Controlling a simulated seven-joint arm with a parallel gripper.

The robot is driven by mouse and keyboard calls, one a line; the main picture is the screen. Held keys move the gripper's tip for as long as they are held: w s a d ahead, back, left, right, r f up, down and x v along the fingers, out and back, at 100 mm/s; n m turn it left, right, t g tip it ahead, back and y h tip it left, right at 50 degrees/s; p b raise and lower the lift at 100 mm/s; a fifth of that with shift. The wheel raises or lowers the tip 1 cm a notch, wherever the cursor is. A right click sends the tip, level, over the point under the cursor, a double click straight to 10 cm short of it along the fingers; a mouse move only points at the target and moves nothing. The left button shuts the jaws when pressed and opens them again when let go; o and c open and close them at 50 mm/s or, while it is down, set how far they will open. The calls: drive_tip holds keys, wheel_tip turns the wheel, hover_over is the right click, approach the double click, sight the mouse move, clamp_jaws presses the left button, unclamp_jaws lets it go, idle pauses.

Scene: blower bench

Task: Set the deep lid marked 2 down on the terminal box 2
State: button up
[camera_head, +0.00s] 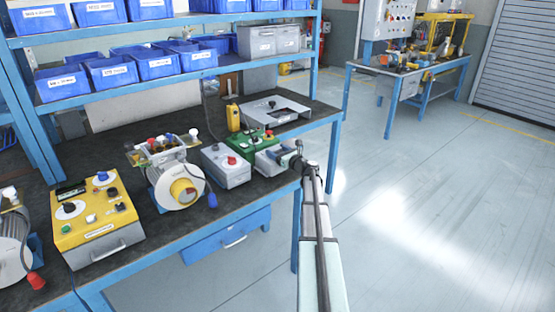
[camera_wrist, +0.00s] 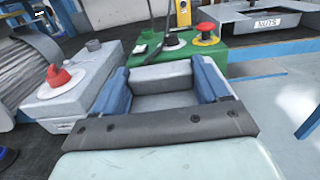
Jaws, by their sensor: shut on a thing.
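My gripper (camera_wrist: 163,95) is shut on a light grey, box-like piece (camera_wrist: 165,78), which I take to be the deep lid. Its blue fingers press on the left and right sides of it. In the head view the pale piece (camera_head: 268,161) is at my gripper (camera_head: 281,159), by the bench's right front edge; I cannot tell whether it touches the bench. No number 2 is readable on it. A motor (camera_head: 180,188) with an open box of coloured terminals (camera_head: 160,147) on top stands left of it. I cannot tell whether that is terminal box 2.
Next to the lid are a grey box with a red knob (camera_head: 227,167) and a green box (camera_head: 250,143). A grey tray (camera_head: 277,108) lies behind. A yellow control box (camera_head: 97,222) stands at the left. Blue bins (camera_head: 110,72) fill the shelves.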

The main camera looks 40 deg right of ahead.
wheel_tip(320, 180, up, 5)
drive_tip(key=shift+r, duration=0.1)
drive_tip(key=w+a+r+m+g+h, duration=0.1)
drive_tip(key=w+a+r+m+h, duration=0.15)
drive_tip(key=a+r, duration=0.7)
drive_tip(key=w+a+r+m+h, duration=0.15)
drive_tip(key=a+r+h, duration=0.25)
drive_tip(key=a+r, duration=0.5)
drive_tip(key=w+a+r+n+y, duration=0.1)
drive_tip(key=w+a, duration=0.4)
drive_tip(key=a, duration=0.7)
drive_tip(key=w+a+r+n+t+y, duration=0.1)
drive_tip(key=w+a+y, duration=0.3)
drive_tip(key=a, duration=0.9)
drive_tip(key=shift+w+r+n+y, duration=0.2)
drive_tip(key=shift+w+n+y, duration=0.3)
drive_tip(key=shift+n, duration=0.4)
drive_tip(key=shift+s, duration=0.1)
drive_tip(key=shift+f, duration=2.2)
drive_tip(key=shift+f, duration=0.95)
